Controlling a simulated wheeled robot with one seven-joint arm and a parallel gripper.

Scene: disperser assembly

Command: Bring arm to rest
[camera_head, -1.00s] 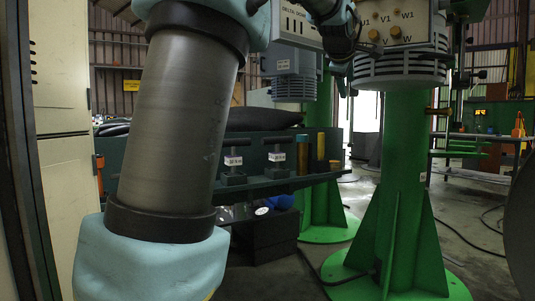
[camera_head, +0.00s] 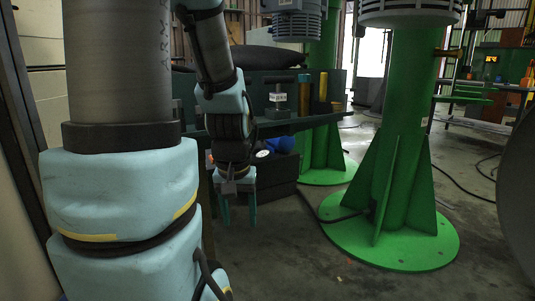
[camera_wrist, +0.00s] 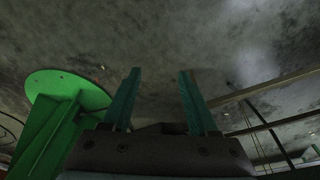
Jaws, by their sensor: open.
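My gripper (camera_head: 238,212) hangs pointing down at the end of my arm in the head view, left of the green pedestal. Its two teal fingers are apart with nothing between them. In the wrist view my gripper (camera_wrist: 157,95) also shows open and empty, with bare concrete floor behind the fingers. My arm's large grey and light-blue links fill the left of the head view.
A green pedestal (camera_head: 398,150) with a wide round base stands right of my gripper; it also shows in the wrist view (camera_wrist: 50,135). A dark shelf (camera_head: 330,118) with fittings and a dark box (camera_head: 275,185) stand behind. A cable crosses the open floor at right.

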